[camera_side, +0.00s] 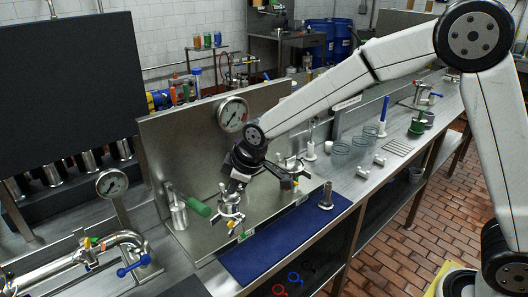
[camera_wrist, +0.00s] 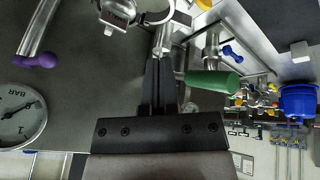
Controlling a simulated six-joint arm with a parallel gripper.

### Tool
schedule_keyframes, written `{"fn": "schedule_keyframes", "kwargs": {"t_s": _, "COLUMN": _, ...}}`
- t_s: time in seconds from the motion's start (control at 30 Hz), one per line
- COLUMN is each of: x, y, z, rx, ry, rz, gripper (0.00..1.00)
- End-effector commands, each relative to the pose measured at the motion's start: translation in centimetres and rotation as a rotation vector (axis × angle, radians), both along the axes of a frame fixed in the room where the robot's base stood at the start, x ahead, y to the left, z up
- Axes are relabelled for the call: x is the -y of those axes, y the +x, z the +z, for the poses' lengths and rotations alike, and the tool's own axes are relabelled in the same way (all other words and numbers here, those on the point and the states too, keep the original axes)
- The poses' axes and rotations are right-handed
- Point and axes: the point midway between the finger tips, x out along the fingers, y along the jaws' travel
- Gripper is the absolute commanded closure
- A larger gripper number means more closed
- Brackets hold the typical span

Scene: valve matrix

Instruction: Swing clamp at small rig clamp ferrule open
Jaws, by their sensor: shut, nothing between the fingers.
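The small rig (camera_side: 230,212) is a short metal fitting with a clamp, standing on the bench in front of the steel back panel. In the wrist view, part of a shiny ring-shaped clamp (camera_wrist: 157,14) shows at the top edge, with a metal fitting (camera_wrist: 118,10) to its left. My gripper (camera_side: 233,190) points down at the small rig from above. In the wrist view its black fingers (camera_wrist: 160,58) are together and empty, with the tips close to a metal stem below the ring. I cannot tell whether they touch, or whether the clamp is open.
A green-handled valve (camera_side: 198,207) stands left of the rig and also shows in the wrist view (camera_wrist: 213,80). A pressure gauge (camera_side: 233,114) is on the back panel (camera_side: 165,140). A blue mat (camera_side: 275,245) lies in front, with a metal fitting (camera_side: 326,196) at its right end.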

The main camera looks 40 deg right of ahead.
Motion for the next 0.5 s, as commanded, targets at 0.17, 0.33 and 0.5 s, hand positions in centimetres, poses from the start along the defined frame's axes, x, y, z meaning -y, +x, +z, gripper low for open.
{"fn": "schedule_keyframes", "kwargs": {"t_s": 0.17, "x": 1.8, "y": 1.6, "z": 0.5, "rx": 0.114, "ry": -0.073, "rz": 0.03, "gripper": 1.0}}
{"fn": "schedule_keyframes", "kwargs": {"t_s": 0.33, "x": 2.9, "y": 3.0, "z": 1.2, "rx": 0.22, "ry": -0.119, "rz": 0.08, "gripper": 1.0}}
{"fn": "schedule_keyframes", "kwargs": {"t_s": 0.5, "x": 3.3, "y": 4.0, "z": 1.8, "rx": 0.312, "ry": -0.146, "rz": 0.152, "gripper": 1.0}}
